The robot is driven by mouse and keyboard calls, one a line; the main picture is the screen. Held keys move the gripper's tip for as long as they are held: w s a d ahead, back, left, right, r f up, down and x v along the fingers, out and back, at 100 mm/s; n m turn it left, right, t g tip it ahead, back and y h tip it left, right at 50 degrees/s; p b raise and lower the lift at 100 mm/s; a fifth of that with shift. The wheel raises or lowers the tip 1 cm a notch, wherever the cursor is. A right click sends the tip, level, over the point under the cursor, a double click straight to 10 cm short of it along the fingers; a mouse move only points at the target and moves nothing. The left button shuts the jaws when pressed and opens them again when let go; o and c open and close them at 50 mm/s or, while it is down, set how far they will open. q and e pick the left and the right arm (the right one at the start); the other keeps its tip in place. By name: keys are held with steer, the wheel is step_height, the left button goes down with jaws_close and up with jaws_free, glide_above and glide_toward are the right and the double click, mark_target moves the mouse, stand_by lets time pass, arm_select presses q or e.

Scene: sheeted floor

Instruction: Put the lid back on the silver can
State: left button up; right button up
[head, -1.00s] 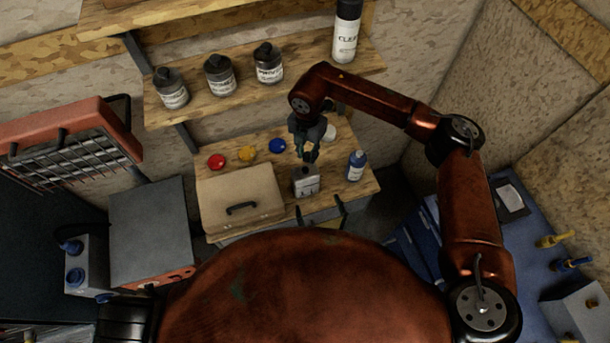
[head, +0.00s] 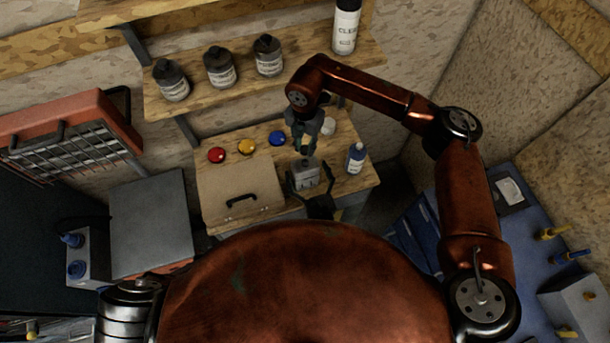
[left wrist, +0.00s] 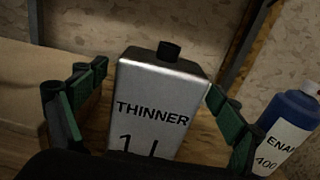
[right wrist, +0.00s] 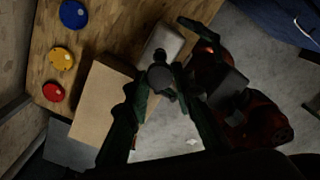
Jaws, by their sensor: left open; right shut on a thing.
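The silver can (head: 306,173) stands on the wooden bench. In the left wrist view the can (left wrist: 160,105) is labelled THINNER, with a short black neck or cap on top. My left gripper (head: 312,188) is open, with one finger on each side of the can. In the left wrist view its fingers (left wrist: 157,100) flank the can, and contact is unclear. My right gripper (head: 304,150) is over the can's top. In the right wrist view it is shut on a dark round lid (right wrist: 160,76). Whether the lid touches the can is hidden.
A blue enamel bottle (head: 355,158) stands right of the can. A tan case (head: 240,190) is on the left. Red (head: 217,155), yellow (head: 247,147) and blue (head: 277,139) round lids line the back. Dark cans (head: 220,68) stand on the shelf above.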

arm_select(q)
steer(key=shift+w+a, duration=0.25)
steer(key=shift+w, duration=0.45)
steer(key=shift+c, duration=0.2)
steer(key=c, duration=1.7)
steer(key=shift+c, duration=0.2)
arm_select(e)
glide_above(305, 163)
steer(key=shift+w+f, duration=0.1)
steer(key=shift+f, duration=2.4)
